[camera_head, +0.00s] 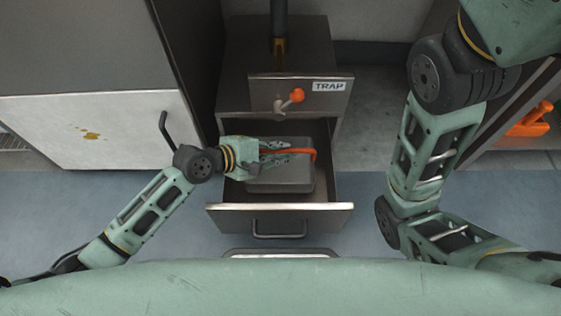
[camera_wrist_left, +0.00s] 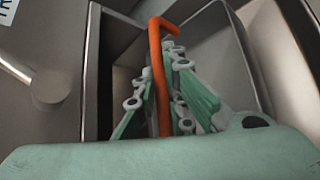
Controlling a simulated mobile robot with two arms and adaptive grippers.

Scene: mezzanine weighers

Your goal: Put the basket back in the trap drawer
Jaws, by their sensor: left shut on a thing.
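The trap drawer (camera_head: 331,218) is pulled open at the bottom of the metal cabinet, under the TRAP label (camera_head: 329,86). The grey basket (camera_head: 280,183) with an orange handle sits within the drawer's outline; whether it rests on the drawer floor I cannot tell. My left gripper (camera_head: 284,158) is shut on the orange handle (camera_head: 313,163), above the basket. In the left wrist view the handle (camera_wrist_left: 155,60) runs between the fingers, and the basket (camera_wrist_left: 215,60) lies behind them. My right arm shows at the right, but its gripper is out of view.
An orange-knobbed valve lever (camera_head: 291,99) sticks out above the drawer. A white-fronted cabinet (camera_head: 95,130) with a dark handle stands at the left. An orange object (camera_head: 531,121) lies on a shelf at the right. Blue floor (camera_head: 355,200) is clear beside the drawer.

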